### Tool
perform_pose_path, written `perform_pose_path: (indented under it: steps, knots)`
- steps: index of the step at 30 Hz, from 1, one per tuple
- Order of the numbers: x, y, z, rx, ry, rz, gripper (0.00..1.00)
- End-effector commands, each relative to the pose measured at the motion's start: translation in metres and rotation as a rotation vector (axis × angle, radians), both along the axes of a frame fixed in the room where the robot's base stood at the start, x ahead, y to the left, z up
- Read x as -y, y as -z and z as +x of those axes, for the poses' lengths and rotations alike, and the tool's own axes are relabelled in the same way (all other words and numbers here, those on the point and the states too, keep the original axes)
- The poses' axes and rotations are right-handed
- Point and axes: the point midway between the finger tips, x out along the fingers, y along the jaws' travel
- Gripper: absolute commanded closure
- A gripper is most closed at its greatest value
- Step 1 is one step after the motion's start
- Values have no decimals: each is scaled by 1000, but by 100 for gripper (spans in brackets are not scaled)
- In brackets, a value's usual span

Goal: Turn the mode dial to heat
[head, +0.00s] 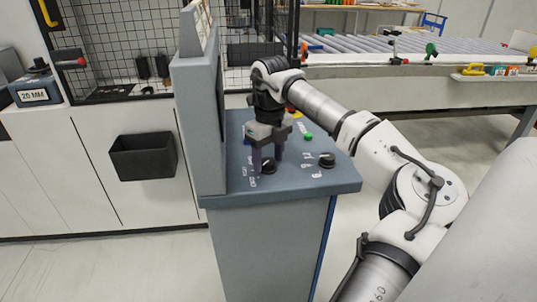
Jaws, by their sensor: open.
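A black dial (268,168) sits on the grey-blue panel top (225,190), at its left near the upright housing. White word labels stand to its left, too small to read surely. My gripper (268,162) points down over this dial, jaws open. Its two dark fingers come down on either side of the dial and hide part of it. Whether they touch it I cannot tell. A second black dial (327,160) with small white marks around it sits to the right on the same panel, apart from the gripper.
A green button (307,136) sits behind the dials. The tall grey housing (203,120) rises close left of my gripper. A black bin (143,156) hangs on the white cabinet at left. A roller conveyor (385,72) runs behind my arm. The panel's front right corner is clear.

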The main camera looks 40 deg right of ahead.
Motion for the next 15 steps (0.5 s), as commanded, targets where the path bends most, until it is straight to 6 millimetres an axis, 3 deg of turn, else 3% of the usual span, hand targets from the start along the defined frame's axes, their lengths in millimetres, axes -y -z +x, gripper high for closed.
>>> perform_pose_path:
  steps: [5, 15]
  knots:
    - [0, 0, 0, 0, 0, 0, 44]
    - [0, 0, 0, 0, 0, 0, 89]
